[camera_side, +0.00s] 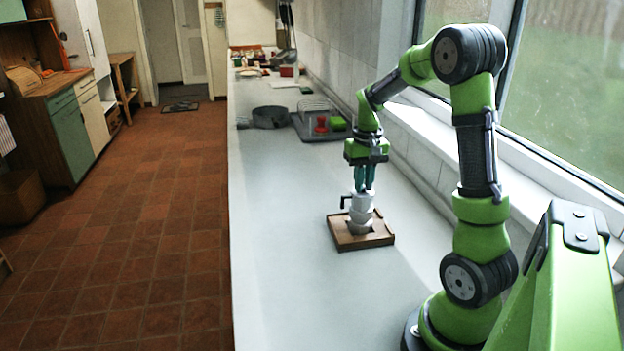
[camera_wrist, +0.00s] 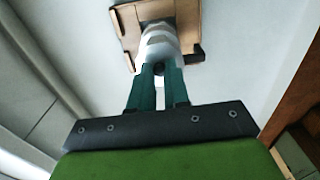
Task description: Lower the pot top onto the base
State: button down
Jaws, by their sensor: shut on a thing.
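My gripper (camera_side: 364,186) points down with its teal fingers closed on the upper end of the white pot top (camera_side: 362,202). The pot top looks upright, and its black handle (camera_side: 345,202) points left. Directly below it is the white base (camera_side: 359,224), standing in a square wooden tray (camera_side: 345,241). I cannot tell whether top and base touch or are slightly apart. In the wrist view, my gripper (camera_wrist: 159,72) holds the white pot top (camera_wrist: 159,42), with the dark handle (camera_wrist: 192,54) at its right. The base is largely hidden there behind the top.
The wooden tray rests on a long pale counter (camera_side: 285,250), clear around it. Farther back are a dark round pan (camera_side: 270,117) and a grey rack (camera_side: 312,133) with a red item (camera_side: 321,124) and a green item (camera_side: 338,124). A tiled wall and window run along the right.

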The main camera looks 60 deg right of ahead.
jog(key=shift+f, duration=0.7)
jog(key=c, duration=1)
grip_release()
jog(key=shift+r, duration=0.1)
notch_tip(320, 180, up, 16)
jog(key=s+a+f+n+t, duration=0.1)
jog(key=s+a+t, duration=0.1)
jog(key=a, duration=0.7)
jog(key=s+a+f+n+t+y, duration=0.1)
jog(key=s+a+n+t, duration=0.1)
jog(key=a, duration=0.7)
jog(key=s+a+f+n+t+y, duration=0.1)
jog(key=s+a+f+n+t, duration=0.1)
jog(key=a, duration=0.7)
jog(key=shift+a+t, duration=0.15)
jog(key=shift+t, duration=0.45)
